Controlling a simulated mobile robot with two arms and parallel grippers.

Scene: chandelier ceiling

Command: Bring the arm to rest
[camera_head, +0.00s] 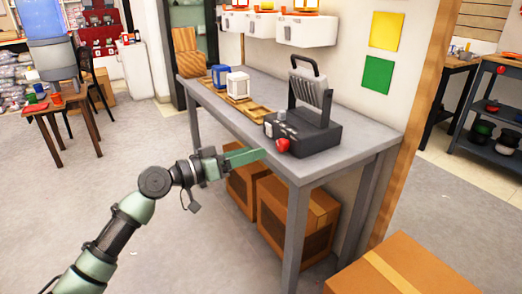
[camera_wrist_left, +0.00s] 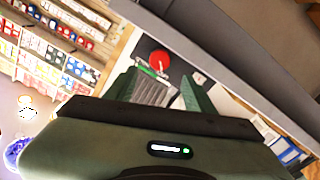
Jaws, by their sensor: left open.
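My left arm reaches in from the lower left in the head view. Its gripper (camera_head: 245,157) is beside the near edge of the grey table (camera_head: 365,143), close to a black machine with a raised handle and a red knob (camera_head: 283,146). In the left wrist view my left gripper (camera_wrist_left: 158,88) has its two green fingers apart, with no object held between them. The red knob (camera_wrist_left: 159,60) shows beyond the fingers there. I cannot tell from these views whether a finger touches the machine or table. My right gripper is in neither view.
A wooden tray (camera_head: 250,110) with a blue and a white container stands further along the table. Cardboard boxes (camera_head: 298,215) sit under it, and another (camera_head: 395,268) at the lower right. Open floor (camera_head: 200,250) lies around my left arm.

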